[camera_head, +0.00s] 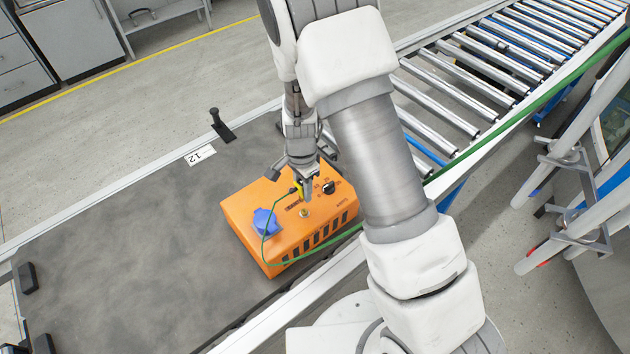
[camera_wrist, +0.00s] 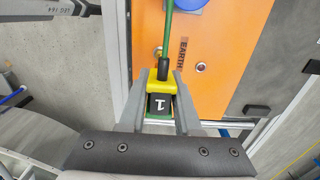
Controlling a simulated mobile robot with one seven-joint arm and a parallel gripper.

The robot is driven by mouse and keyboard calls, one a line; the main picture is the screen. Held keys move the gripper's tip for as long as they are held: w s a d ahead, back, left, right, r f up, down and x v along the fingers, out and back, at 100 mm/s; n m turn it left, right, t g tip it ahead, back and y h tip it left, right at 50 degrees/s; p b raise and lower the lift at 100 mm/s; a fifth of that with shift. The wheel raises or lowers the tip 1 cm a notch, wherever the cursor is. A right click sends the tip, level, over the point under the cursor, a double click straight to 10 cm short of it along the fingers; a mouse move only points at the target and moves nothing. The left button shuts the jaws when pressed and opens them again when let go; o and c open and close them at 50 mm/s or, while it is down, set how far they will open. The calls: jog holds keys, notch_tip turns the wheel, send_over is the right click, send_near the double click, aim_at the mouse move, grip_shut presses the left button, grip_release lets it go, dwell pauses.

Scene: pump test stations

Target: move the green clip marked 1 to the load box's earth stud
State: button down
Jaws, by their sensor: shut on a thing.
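The orange load box (camera_head: 270,205) stands on the grey table. My gripper (camera_head: 303,188) is above its top, pointing down, shut on the clip marked 1 (camera_wrist: 159,103). The clip has a yellow front and a dark label with a white 1, framed in green. A green cable leaves its front. In the wrist view, the EARTH label (camera_wrist: 184,52) is on the box beyond my fingertips. Whether the clip touches any stud I cannot tell.
The green cable loops over the box and runs right. A dark post (camera_head: 221,125) stands at the table's far edge.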

aim_at(304, 211)
dwell(0.4)
jog(key=shift+f+b, duration=2.2)
jog(key=shift+f, duration=0.65)
jog(key=shift+f+b, duration=0.45)
jog(key=shift+f, duration=0.1)
jog(key=c, duration=0.5)
grip_release()
notch_tip(304, 211, up, 18)
jog(key=shift+f+p, duration=0.25)
jog(key=shift+p, duration=0.6)
